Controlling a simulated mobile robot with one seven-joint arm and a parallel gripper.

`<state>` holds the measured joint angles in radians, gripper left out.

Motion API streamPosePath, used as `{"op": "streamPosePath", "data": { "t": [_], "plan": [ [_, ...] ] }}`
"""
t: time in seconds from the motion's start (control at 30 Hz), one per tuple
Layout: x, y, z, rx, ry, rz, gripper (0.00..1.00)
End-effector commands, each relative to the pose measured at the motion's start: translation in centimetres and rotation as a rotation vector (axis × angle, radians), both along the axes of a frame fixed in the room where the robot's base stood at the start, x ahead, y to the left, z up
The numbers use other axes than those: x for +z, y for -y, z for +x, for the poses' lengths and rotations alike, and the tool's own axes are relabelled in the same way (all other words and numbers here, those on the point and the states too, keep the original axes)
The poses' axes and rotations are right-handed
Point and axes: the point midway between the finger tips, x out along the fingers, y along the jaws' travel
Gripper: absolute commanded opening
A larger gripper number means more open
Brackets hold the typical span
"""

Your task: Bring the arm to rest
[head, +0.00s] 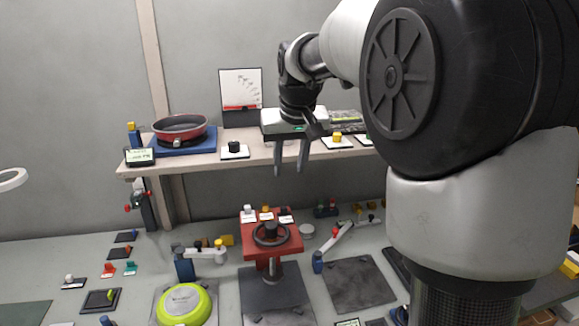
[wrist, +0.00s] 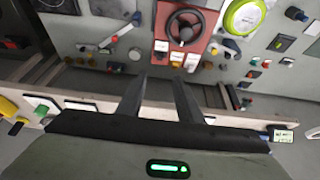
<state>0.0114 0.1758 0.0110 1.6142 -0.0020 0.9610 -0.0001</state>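My gripper (head: 290,168) hangs in the air in front of the shelf, above the bench, its two fingers pointing down. In the wrist view, its fingers (wrist: 164,82) stand apart with nothing between them. My arm reaches in from the right of the head view, bent at the elbow. No object touches the fingers.
A red pan (head: 180,127) sits on a blue plate on the shelf (head: 205,158). Below, a red stand with a black handwheel (head: 270,234) rises from the bench (head: 215,275). A lime-green round piece (head: 184,305) lies to its left. Small knobs and clamps surround them.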

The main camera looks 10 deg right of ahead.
Motion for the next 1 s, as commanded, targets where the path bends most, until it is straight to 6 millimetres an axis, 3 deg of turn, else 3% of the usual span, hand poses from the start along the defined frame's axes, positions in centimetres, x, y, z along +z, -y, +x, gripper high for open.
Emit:
{"op": "streamPosePath", "data": {
  "t": [0.17, 0.27, 0.47, 0.6, 0.7, 0.83, 1.0],
  "plan": [
    [0.5, 0.0, -0.9, 0.000, 0.004, 0.000, 0.33],
    [1.9, 0.0, -3.7, 0.001, 0.016, -0.001, 0.33],
    [4.0, -0.1, -14.2, 0.000, 0.053, -0.002, 0.33],
    [3.1, -0.1, -21.4, 0.000, 0.076, -0.002, 0.33],
    [1.8, -0.1, -25.2, 0.000, 0.090, -0.001, 0.33],
    [0.2, -0.1, -28.2, 0.000, 0.099, 0.000, 0.33],
    [-0.6, -0.1, -29.4, 0.000, 0.101, 0.000, 0.33]
  ]
}}
